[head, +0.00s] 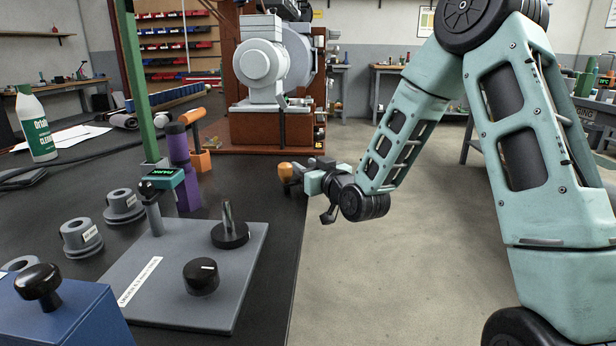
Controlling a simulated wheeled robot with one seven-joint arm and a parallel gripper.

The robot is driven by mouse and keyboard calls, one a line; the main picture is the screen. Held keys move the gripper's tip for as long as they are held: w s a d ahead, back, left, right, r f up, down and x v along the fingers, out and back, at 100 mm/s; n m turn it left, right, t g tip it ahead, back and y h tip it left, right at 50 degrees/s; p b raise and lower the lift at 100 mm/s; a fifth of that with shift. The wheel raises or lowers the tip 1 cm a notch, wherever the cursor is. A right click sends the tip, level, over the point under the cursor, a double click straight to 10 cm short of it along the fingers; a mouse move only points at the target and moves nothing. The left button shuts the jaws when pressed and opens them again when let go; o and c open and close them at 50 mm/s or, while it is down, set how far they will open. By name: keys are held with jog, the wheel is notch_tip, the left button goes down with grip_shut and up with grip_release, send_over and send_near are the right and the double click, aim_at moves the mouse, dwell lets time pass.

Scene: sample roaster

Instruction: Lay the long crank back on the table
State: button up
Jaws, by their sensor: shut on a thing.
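My gripper (302,178) is out past the right edge of the dark table (265,205), near the wooden roaster stand. It is shut on what appears to be the long crank, whose orange-brown rounded knob (285,172) shows at the left of the fingers. The rest of the crank is small and mostly hidden by the gripper, so its length and tilt cannot be told. Whether the knob is above the table edge or touching it cannot be told from this view.
A grey plate (130,295) with a black knob (202,277) and an upright pin (229,220) lies on the near table. Grey collars (82,238), a purple post (183,165), an orange piece (203,160) and a white bottle (35,125) stand around. Bare floor lies right.

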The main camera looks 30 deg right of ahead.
jog(key=shift+r, duration=0.1)
grip_shut()
notch_tip(320, 180, up, 10)
jog(key=p, duration=0.4)
jog(key=s+a+r+p, duration=0.15)
jog(key=r+p, duration=0.55)
jog(key=p, duration=1)
jog(key=a+r+p, duration=0.2)
jog(key=r+p, duration=0.6)
jog(key=p, duration=0.9)
jog(key=s+f, duration=1.6)
jog(key=f, duration=0.1)
jog(key=shift+s+h, duration=0.15)
jog(key=shift+h, duration=0.15)
jog(key=shift+a+m, duration=0.1)
jog(key=shift+m, duration=0.2)
jog(key=shift+a, duration=0.1)
